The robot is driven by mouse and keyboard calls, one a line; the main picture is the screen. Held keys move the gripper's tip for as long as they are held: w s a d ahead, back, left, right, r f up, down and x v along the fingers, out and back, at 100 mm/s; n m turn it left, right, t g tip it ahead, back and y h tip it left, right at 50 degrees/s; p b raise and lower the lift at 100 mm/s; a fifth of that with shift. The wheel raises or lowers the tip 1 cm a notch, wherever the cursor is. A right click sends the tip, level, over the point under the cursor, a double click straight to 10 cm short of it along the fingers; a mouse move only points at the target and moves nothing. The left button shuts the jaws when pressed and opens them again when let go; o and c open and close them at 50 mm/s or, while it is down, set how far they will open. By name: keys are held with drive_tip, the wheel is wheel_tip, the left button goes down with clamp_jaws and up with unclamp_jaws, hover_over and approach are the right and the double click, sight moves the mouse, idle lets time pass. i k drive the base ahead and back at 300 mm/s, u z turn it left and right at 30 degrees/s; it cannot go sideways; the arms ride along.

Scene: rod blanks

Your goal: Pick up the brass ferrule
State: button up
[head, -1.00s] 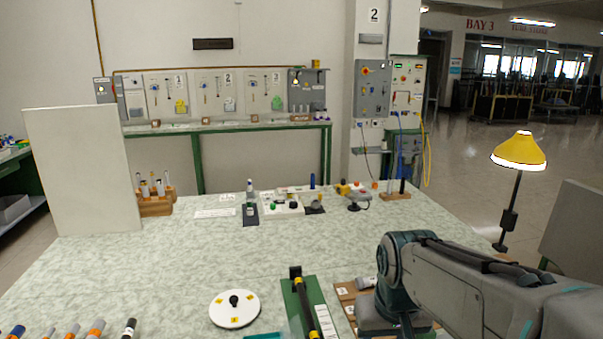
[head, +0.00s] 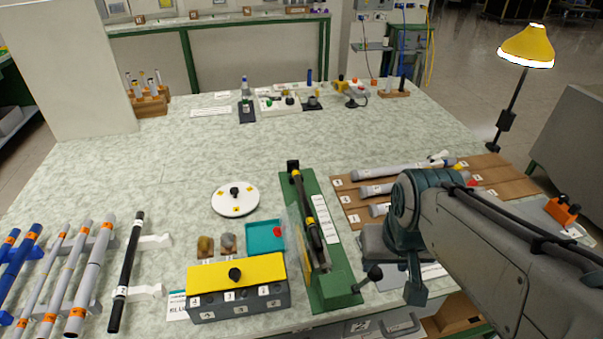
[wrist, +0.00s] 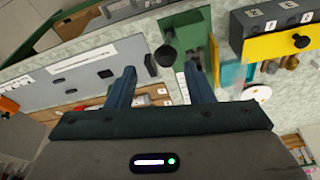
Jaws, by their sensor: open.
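What looks like the brass ferrule (head: 206,244) is a small brass-coloured piece on a little wooden stand, behind the yellow-topped box in the head view. A similar grey piece (head: 228,241) stands just right of it. In the wrist view the brass piece (wrist: 291,62) shows small, at the right beside the yellow face. My gripper (wrist: 163,86) is open, its two dark blue fingers apart with nothing held between them. It is well to the right of the brass piece in the head view, where my arm hides much of it.
A grey box with a yellow lid (head: 236,274) stands in front of the brass piece. A teal tray (head: 252,240) and green fixture (head: 337,272) lie between it and my arm. A white disc (head: 222,208) is behind. Rods on racks (head: 90,275) are at left.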

sight(204, 242)
drive_tip(key=z, duration=0.95)
drive_tip(key=k, duration=1.25)
drive_tip(key=u, duration=1.75)
drive_tip(key=i, duration=0.7)
